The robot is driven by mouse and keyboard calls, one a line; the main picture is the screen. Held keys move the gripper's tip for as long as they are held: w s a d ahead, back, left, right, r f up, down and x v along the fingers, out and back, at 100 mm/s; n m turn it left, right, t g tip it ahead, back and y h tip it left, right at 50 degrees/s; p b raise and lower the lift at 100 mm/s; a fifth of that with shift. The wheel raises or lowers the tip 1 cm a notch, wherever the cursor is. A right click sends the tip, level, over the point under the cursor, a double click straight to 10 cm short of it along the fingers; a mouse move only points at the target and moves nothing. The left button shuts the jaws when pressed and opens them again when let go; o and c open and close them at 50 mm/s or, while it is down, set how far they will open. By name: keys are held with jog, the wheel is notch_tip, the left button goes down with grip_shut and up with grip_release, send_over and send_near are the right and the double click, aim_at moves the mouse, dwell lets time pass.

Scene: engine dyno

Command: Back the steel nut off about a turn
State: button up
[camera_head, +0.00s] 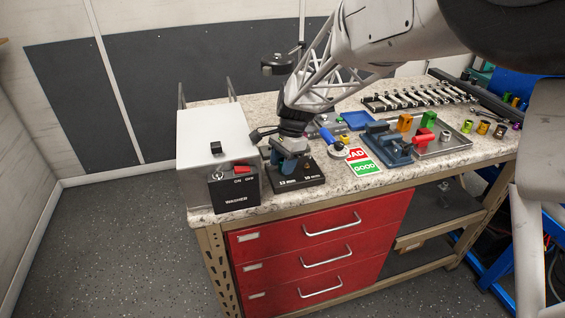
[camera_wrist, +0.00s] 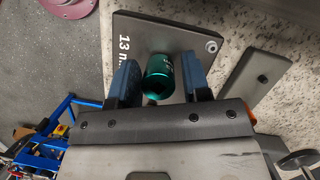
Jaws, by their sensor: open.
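My gripper (camera_wrist: 160,66) is open, its two blue fingers either side of a teal green cylinder (camera_wrist: 157,82) in the wrist view. I cannot tell whether the fingers touch it. The cylinder is over a grey plate marked "13 m" (camera_wrist: 135,30). A round steel fastener (camera_wrist: 211,46) sits near that plate's corner, beyond the right finger; I cannot tell if it is the steel nut. In the head view my gripper (camera_head: 288,150) is low over the dark base labelled 13 mm and 10 mm (camera_head: 300,185), and hides what is between its fingers.
A white washer machine (camera_head: 205,140) with a black switch box (camera_head: 233,190) stands close on the left. To the right are BAD and GOOD cards (camera_head: 362,162), a blue vise (camera_head: 385,145) and a metal tray (camera_head: 455,143). A wrench rack (camera_head: 420,97) lies behind.

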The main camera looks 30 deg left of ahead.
jog(key=m+t+y, duration=0.1)
jog(key=m, duration=0.5)
jog(key=m+t, duration=0.1)
jog(key=m, duration=0.2)
jog(key=m+y, duration=0.1)
jog(key=m, duration=0.2)
jog(key=shift+t, duration=0.4)
jog(key=shift+d, duration=0.1)
jog(key=shift+c, duration=0.4)
jog(key=c, duration=0.6)
jog(key=shift+f+n+g, duration=0.1)
jog(key=shift+n+g, duration=0.6)
jog(key=shift+n, duration=1.3)
jog(key=n, duration=0.3)
jog(key=shift+g+h, duration=0.3)
jog(key=shift+h, duration=0.1)
jog(key=shift+c, duration=0.4)
jog(key=n+h, duration=0.1)
jog(key=n, duration=0.3)
jog(key=shift+n+g, duration=0.3)
jog(key=shift+g, duration=0.1)
jog(key=n+h, duration=0.1)
jog(key=n, duration=0.3)
